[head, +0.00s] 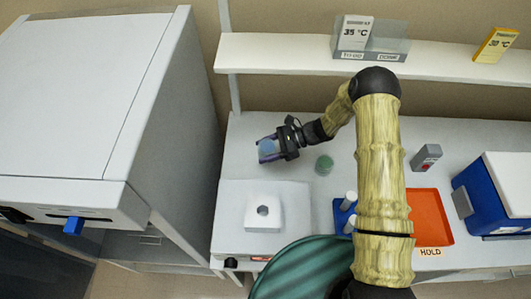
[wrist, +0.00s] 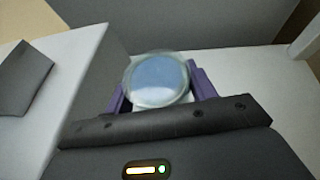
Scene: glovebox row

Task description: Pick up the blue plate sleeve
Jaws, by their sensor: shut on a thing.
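The blue plate sleeve (head: 268,146) is between the purple fingers of my gripper (head: 270,151), at the back left of the bench. In the wrist view its round, clear-rimmed blue top (wrist: 158,80) faces the camera, with a purple finger on each side. My gripper is shut on it. The sleeve's lower part is mostly hidden by the fingers and the gripper body. I cannot tell whether it touches the bench.
A white device (head: 264,211) is in front. White-capped tubes in a blue rack (head: 341,214), an orange HOLD tray (head: 432,217) and a blue-and-white box (head: 492,195) stand further right. A shelf (head: 290,52) runs above.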

